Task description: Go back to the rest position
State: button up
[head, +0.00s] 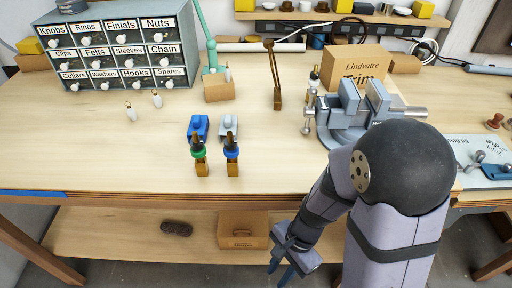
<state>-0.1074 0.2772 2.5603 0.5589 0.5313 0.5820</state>
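My gripper (279,273) hangs low in front of the workbench (110,170), beside the lower shelf, near the bottom edge of the head view. Its two blue-grey fingers point down with a gap between them, and I see nothing held there. My forearm runs from the gripper up to the large dark joint at the right. That arm hides part of the bench's front edge.
A vise (355,112) stands near the arm, before the Trim box (352,65). Two droppers stand in wooden blocks (202,168) by the front edge. A labelled drawer cabinet (120,50) is back left. A lower-shelf box (240,232) is near the gripper. The left bench top is mostly clear.

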jog(key=w+d+r+n+t+h+p, duration=0.1)
jog(key=d+r+n+h+p, duration=0.1)
jog(key=d+r+n+p, duration=0.5)
jog(key=w+d+r+n+t+h+p, duration=0.15)
jog(key=r+n, duration=0.35)
jog(key=r, duration=0.7)
notch_tip(320, 180, up, 21)
jog(key=p, duration=2.2)
jog(key=shift+d+m, duration=0.15)
jog(key=shift+m, duration=0.15)
jog(key=shift+o, duration=0.7)
jog(key=shift+w+r+y, duration=0.1)
jog(key=shift+y, duration=0.15)
